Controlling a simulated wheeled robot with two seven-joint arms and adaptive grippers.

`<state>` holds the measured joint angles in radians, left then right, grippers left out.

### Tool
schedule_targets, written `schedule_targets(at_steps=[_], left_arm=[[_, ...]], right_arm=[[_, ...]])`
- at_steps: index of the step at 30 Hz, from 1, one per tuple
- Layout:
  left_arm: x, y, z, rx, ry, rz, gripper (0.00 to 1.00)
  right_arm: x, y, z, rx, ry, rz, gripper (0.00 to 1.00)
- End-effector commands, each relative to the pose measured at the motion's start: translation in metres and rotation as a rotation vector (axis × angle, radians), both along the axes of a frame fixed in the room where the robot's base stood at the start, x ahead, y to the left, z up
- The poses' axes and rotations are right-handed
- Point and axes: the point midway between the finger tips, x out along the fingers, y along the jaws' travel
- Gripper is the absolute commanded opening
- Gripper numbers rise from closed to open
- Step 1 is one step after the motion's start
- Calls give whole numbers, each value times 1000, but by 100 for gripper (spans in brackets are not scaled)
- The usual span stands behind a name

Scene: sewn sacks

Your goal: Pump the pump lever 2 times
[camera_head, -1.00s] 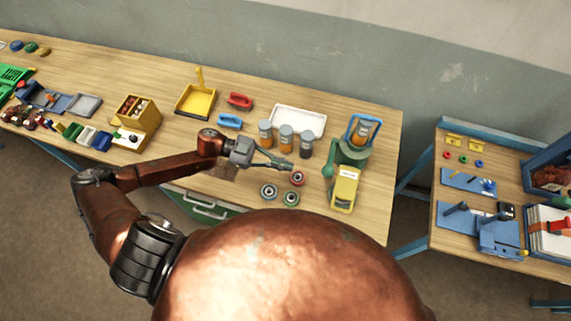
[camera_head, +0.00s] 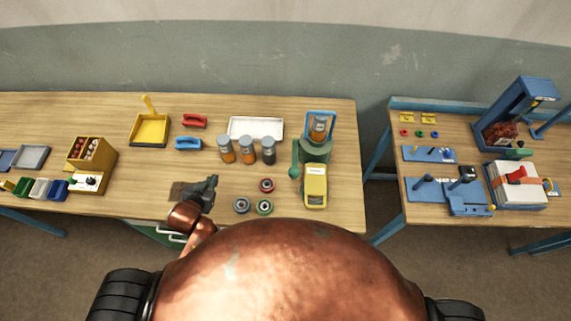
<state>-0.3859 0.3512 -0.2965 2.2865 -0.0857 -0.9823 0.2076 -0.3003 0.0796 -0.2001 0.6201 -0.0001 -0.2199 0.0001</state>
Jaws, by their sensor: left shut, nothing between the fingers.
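A green machine (camera_head: 315,150) with a yellow front (camera_head: 315,187) and a blue-framed jar on top stands at the right end of the main table. A green lever (camera_head: 295,160) with a round knob stands upright at its left side. I cannot tell for sure that this is the pump lever. My left gripper (camera_head: 212,182) is shut and empty over the table, well left of the machine and apart from it. Its fingers look small and dark. My right gripper is not in view.
Three ringed discs (camera_head: 264,206) lie between my left gripper and the machine. A second table (camera_head: 385,213) with blue fixtures stands right, across a gap.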

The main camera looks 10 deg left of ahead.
Motion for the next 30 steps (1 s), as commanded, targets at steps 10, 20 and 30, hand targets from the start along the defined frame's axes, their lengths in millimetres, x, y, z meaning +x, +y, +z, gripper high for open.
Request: schedule_targets(at_steps=[10,20,30], left_arm=[[-116,38,-46,-6,358,152,0],[-168,44,-119,-24,556,183,0],[-165,40,-238,-26,599,166,0]], right_arm=[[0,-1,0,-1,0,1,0],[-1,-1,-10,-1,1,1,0],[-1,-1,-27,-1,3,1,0]])
